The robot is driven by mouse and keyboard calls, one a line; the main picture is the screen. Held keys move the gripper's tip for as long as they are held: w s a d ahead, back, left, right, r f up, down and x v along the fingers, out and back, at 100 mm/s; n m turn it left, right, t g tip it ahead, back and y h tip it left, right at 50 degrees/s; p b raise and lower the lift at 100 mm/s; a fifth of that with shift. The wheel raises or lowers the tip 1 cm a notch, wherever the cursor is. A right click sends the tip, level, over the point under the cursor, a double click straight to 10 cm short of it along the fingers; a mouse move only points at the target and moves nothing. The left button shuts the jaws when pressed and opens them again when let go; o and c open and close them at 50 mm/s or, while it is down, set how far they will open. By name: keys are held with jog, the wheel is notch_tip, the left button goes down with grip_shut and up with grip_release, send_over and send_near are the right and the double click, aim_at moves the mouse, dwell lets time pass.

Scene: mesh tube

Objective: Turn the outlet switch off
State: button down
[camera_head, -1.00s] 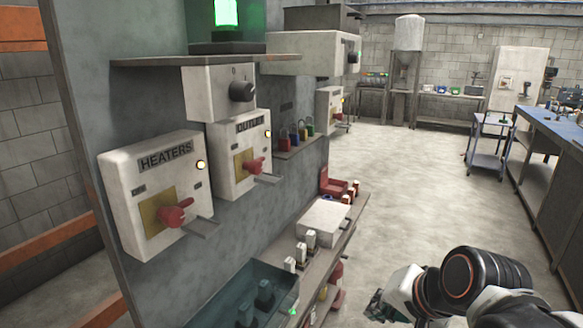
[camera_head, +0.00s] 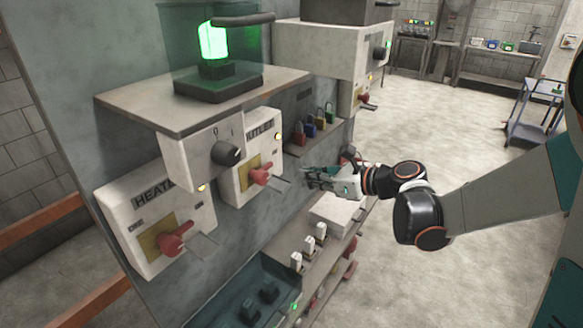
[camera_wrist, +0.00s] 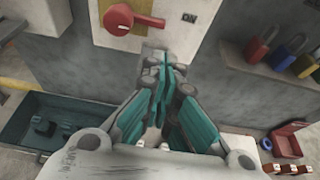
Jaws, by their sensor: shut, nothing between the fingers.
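The outlet switch box (camera_head: 236,188) is a pale wall box, its label partly hidden by the knob box in front. Its red switch (camera_head: 262,177) sits on a yellow plate, with a small bracket sticking out below. In the wrist view, the red switch (camera_wrist: 119,20) has its handle pointing right, toward the ON label (camera_wrist: 189,17). My gripper (camera_head: 308,175) is right of the red switch, shut and empty. In the wrist view, the gripper (camera_wrist: 165,68) is below and right of the switch, apart from it.
The heaters box (camera_head: 150,225) with a similar red switch is at left. A shelf (camera_head: 120,103) bears a green lamp (camera_head: 213,42) above a black-knob box (camera_head: 200,150). A teal bin (camera_head: 225,290) is below.

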aim_at(282, 185)
jog(key=b+x, duration=0.1)
jog(key=x, duration=0.8)
jog(key=shift+a+f, duration=0.15)
jog(key=shift+a, duration=0.1)
